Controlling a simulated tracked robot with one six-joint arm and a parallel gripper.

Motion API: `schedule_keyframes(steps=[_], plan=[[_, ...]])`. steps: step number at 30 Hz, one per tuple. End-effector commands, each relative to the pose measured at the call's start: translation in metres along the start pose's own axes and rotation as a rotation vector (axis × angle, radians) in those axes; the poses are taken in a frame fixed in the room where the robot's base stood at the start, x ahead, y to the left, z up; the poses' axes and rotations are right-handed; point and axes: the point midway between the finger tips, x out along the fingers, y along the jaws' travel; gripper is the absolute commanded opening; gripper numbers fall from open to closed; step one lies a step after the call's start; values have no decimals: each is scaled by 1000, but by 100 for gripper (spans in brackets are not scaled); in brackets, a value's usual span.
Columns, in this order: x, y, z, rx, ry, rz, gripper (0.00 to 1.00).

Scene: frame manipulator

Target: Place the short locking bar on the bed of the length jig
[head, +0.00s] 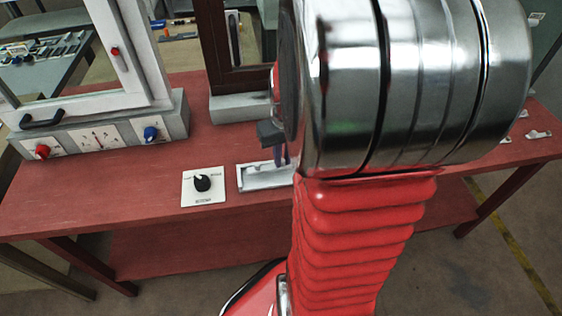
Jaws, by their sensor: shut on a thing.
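My gripper (274,140) is at the left of my large metal wrist, above the red table. One dark grey finger part shows, with a narrow bluish piece below it. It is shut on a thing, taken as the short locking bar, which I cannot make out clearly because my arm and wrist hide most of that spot. A light metal jig on a pale plate (262,177), seemingly the length jig, lies on the table just below the gripper. Its right end is hidden behind my arm. I cannot tell whether the held thing touches the jig.
A white plate with a black rotary knob (203,184) lies left of the jig. A white frame on a grey base with red and blue knobs (100,135) stands at left. A dark brown frame (240,80) stands behind. Small metal parts (538,134) lie at far right.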

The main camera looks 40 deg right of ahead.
Motion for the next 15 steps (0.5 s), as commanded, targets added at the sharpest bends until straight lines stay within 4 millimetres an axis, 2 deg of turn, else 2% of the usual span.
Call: schedule_keyframes(steps=[5, 15], plan=[[20, 0, 3, 0, -2, -1, 0], [21, 0, 3, 1, 0, 0, 0]])
